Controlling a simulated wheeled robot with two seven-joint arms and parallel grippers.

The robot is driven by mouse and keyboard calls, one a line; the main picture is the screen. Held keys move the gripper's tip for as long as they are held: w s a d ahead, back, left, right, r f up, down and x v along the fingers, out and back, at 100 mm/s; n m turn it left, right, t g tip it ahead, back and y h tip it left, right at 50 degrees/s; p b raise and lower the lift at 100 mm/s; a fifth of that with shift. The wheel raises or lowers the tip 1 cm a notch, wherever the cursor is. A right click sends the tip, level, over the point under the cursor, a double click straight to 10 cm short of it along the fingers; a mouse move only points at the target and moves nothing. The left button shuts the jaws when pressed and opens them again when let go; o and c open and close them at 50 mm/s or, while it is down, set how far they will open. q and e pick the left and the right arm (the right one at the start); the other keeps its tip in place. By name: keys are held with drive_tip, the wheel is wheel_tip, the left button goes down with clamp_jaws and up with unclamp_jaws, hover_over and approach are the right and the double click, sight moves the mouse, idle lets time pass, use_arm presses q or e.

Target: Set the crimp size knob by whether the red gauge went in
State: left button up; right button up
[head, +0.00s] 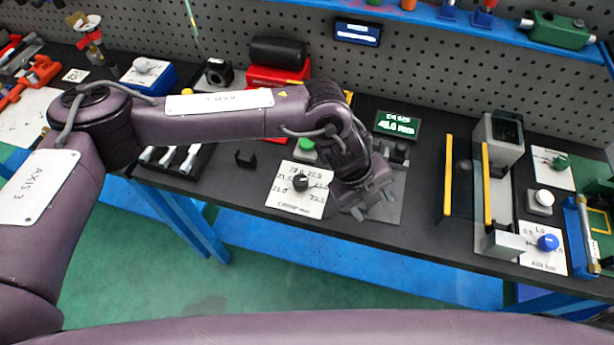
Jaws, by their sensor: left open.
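A black knob (300,183) sits on a white dial plate (297,203) with numbers around it, near the table's front edge. The small print below it is too blurred to read surely. My left gripper (372,208) is open, just right of the dial plate and over a grey base plate (390,212), apart from the knob. The arm and gripper hide part of that plate and the fixture (398,150) behind it. I cannot pick out a red gauge for sure. My right gripper is not in view.
A green sign (397,124) stands behind the fixture. A green button (306,145) is behind the dial. To the right are a stand with yellow bars (447,175), a white button (540,200) and a blue knob (547,242). A red box (270,76) stands behind my arm.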

sight(300, 180)
use_arm(q)
drive_tip(key=w+a+y, duration=0.1)
drive_tip(key=w+a, duration=0.2)
drive_tip(key=a, duration=0.1)
drive_tip(key=w+a+r+y, duration=0.1)
drive_tip(key=w+a+y, duration=0.1)
drive_tip(key=a, duration=0.3)
drive_tip(key=w+a+r+n+t+y, duration=0.1)
drive_tip(key=w+a, duration=0.3)
drive_tip(key=a, duration=0.1)
drive_tip(key=shift+r+y, duration=0.15)
drive_tip(key=shift+y, duration=0.25)
drive_tip(key=shift+w+a, duration=0.15)
drive_tip(key=shift+a, duration=0.1)
wheel_tip(300, 180, down, 6)
drive_tip(key=shift+p, duration=1)
drive_tip(key=shift+d+f, duration=0.1)
drive_tip(key=shift+f, duration=0.7)
drive_tip(key=c, duration=1)
